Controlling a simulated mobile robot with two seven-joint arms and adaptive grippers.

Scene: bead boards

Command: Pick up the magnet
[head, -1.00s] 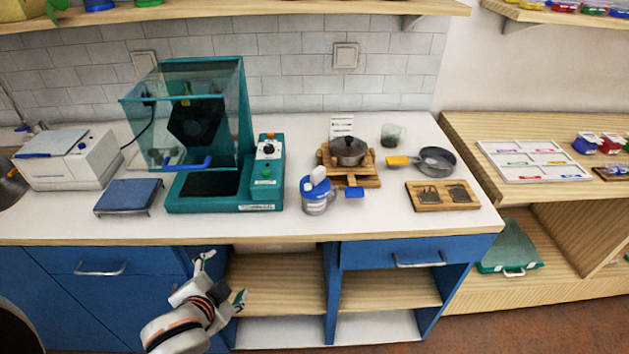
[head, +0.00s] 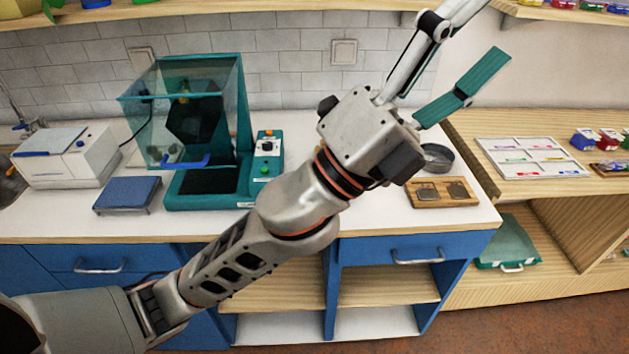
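I cannot pick out a magnet for certain in the head view. A small wooden tray (head: 443,205) on the right of the white counter holds two flat dark pieces, too small to identify. My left gripper (head: 490,30) is raised high at the upper right, close to the camera. Its two fingers are spread apart with nothing between them. My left arm crosses the picture and hides the middle of the counter. My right gripper is not in view.
A teal machine with a clear hood (head: 205,130), a blue-topped platform (head: 127,195) and a white box device (head: 68,160) stand at the left. A round metal pan (head: 437,158) is partly hidden behind my gripper. A lower wooden bench (head: 470,130) holds a white sectioned board (head: 533,158).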

